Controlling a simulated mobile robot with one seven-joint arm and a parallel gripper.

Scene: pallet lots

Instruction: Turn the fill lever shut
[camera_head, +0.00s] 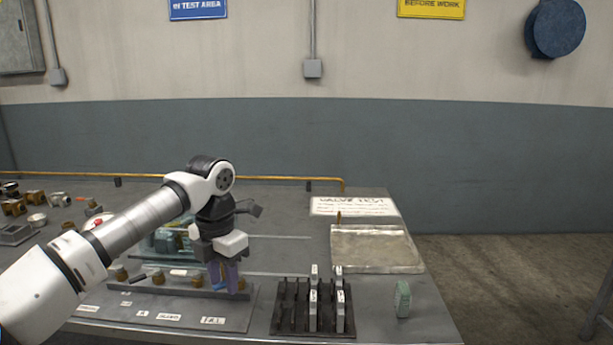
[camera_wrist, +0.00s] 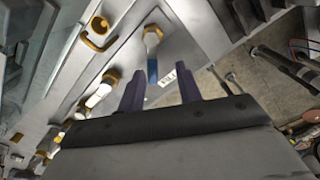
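My gripper (camera_head: 231,277) points down over the right end of the valve row on the bench. In the wrist view my gripper (camera_wrist: 161,84) has its two purple fingers apart. A blue-handled lever (camera_wrist: 152,70) on a brass valve (camera_wrist: 152,35) shows in the gap between them; no contact is visible. A small label (camera_wrist: 167,79) lies beside it, too small to read, so I cannot confirm that this is the fill lever. A white lever (camera_wrist: 98,95) on another brass valve sits further left. In the head view my gripper hides most of the blue lever.
A black rack (camera_head: 290,308) holding several pale tags stands right of the valve plate. Beyond it are an empty tray (camera_head: 375,268), a green block (camera_head: 403,299) and a white sign (camera_head: 353,206). Loose brass fittings (camera_head: 35,197) lie at the far left.

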